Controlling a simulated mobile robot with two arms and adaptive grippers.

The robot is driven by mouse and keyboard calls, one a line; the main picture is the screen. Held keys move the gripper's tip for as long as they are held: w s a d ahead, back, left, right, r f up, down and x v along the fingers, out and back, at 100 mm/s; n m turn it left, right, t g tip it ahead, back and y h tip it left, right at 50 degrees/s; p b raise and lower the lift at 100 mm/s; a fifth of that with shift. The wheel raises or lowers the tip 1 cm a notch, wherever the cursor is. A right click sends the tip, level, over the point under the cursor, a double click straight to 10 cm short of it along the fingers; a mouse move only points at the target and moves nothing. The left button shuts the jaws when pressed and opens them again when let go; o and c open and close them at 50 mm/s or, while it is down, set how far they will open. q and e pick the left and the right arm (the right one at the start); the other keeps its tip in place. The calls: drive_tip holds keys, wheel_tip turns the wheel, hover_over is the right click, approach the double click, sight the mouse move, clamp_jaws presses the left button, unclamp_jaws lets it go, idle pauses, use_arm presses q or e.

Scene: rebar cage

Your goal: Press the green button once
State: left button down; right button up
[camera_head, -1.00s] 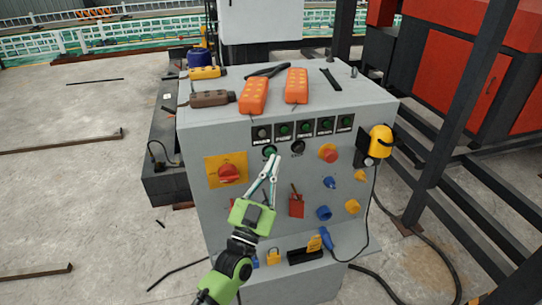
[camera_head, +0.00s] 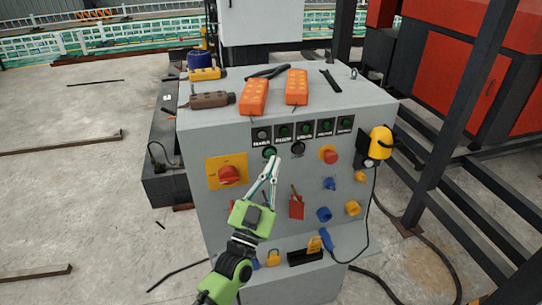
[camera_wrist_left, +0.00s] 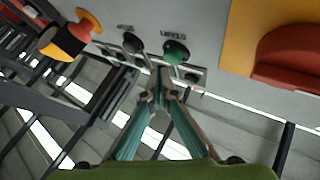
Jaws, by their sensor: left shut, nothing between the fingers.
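The green button (camera_head: 269,152) is a small round green cap on the upper front of the grey control box, just left of a black button (camera_head: 298,147). In the left wrist view the green button (camera_wrist_left: 176,52) shows just beyond and slightly right of the fingertips. My left gripper (camera_head: 273,161) is shut and empty, its tips pointing up at the panel just below the button. In the left wrist view the tips of my left gripper (camera_wrist_left: 161,76) meet. I cannot tell whether they touch the button. My right gripper is not in view.
The grey control box (camera_head: 225,135) carries a red rotary switch (camera_head: 229,174), a red knob (camera_head: 330,156) and a row of small indicators (camera_head: 303,129) above the button. Orange remotes (camera_head: 254,97) lie on top. A yellow device (camera_head: 379,142) hangs at the right edge.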

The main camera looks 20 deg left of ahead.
use_arm(q)
drive_tip(key=shift+w, duration=0.15)
drive_tip(key=shift+w+a, duration=0.2)
drive_tip(key=shift+a, duration=0.05)
idle(0.5)
drive_tip(key=shift+w+a+b, duration=0.4)
drive_tip(key=shift+w+a, duration=0.05)
drive_tip(key=shift+w, duration=0.25)
idle(1.0)
drive_tip(key=shift+s, duration=0.1)
drive_tip(key=shift+s+d+p, duration=0.55)
drive_tip(key=shift+s+d, duration=0.15)
drive_tip(key=shift+s, duration=0.25)
